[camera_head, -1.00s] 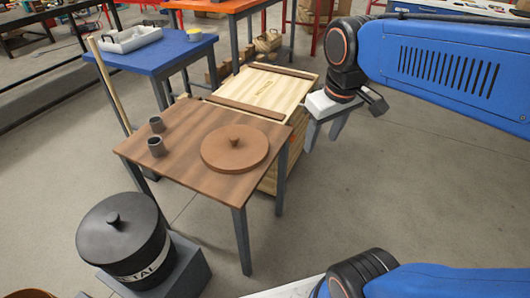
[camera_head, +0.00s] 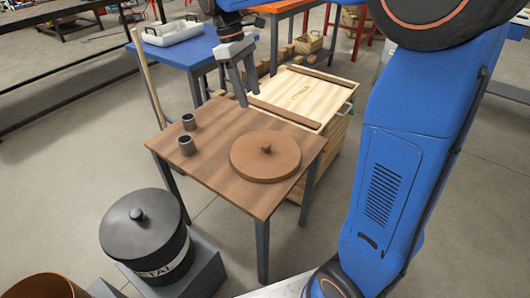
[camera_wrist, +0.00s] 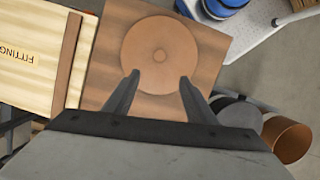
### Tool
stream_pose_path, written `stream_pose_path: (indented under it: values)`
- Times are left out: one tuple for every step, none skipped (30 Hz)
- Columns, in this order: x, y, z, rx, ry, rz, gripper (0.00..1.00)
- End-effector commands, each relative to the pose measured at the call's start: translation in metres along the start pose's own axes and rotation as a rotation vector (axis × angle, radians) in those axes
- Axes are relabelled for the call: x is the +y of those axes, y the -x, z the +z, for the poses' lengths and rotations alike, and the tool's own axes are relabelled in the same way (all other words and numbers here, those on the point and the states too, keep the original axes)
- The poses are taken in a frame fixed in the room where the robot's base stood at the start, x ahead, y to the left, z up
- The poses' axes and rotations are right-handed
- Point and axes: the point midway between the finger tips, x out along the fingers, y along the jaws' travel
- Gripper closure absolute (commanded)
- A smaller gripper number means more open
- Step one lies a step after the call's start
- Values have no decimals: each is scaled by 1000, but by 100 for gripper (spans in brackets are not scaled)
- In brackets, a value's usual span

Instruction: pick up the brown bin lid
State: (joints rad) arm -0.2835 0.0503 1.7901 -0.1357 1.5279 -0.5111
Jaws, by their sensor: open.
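The brown bin lid (camera_head: 265,157) is a round disc with a small knob on top. It lies flat on the right part of the brown wooden table (camera_head: 221,187). In the wrist view the lid (camera_wrist: 160,54) shows whole, just beyond the fingertips, with its knob near the middle. My gripper (camera_head: 247,86) is open and empty, above the far edge of the table and apart from the lid. In the wrist view its two fingers (camera_wrist: 158,82) are spread wide, pointing toward the lid.
Two small dark cups (camera_head: 187,146) stand on the table's left part. A wooden crate (camera_head: 305,98) marked as fittings stands behind it. A blue table (camera_head: 190,48) is behind.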

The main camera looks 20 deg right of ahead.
Motion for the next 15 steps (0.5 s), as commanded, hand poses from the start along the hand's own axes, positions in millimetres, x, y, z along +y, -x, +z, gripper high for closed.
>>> stream_pose_path:
  values:
    - [0,-1,-3,-5,6,-1,49]
    - [1,-2,-4,-7,8,-2,49]
    - [1,-6,-4,-9,10,-2,49]
    - [1,-8,-4,-10,11,-3,49]
    - [1,-12,-4,-11,11,-3,49]
    - [1,-19,-4,-11,10,-3,49]
    - [0,-24,-3,-11,10,-3,49]
    - [0,-29,-3,-11,10,-3,49]
    - [0,-36,-3,-11,10,-3,49]
    - [0,-42,-3,-11,10,-3,49]
    - [0,-47,-3,-11,10,-3,49]
    - [0,-54,-3,-10,10,-3,49]
    - [0,-59,-3,-11,10,-3,49]
    - [0,-65,-3,-10,10,-3,49]
    - [0,-72,-3,-11,10,-3,49]
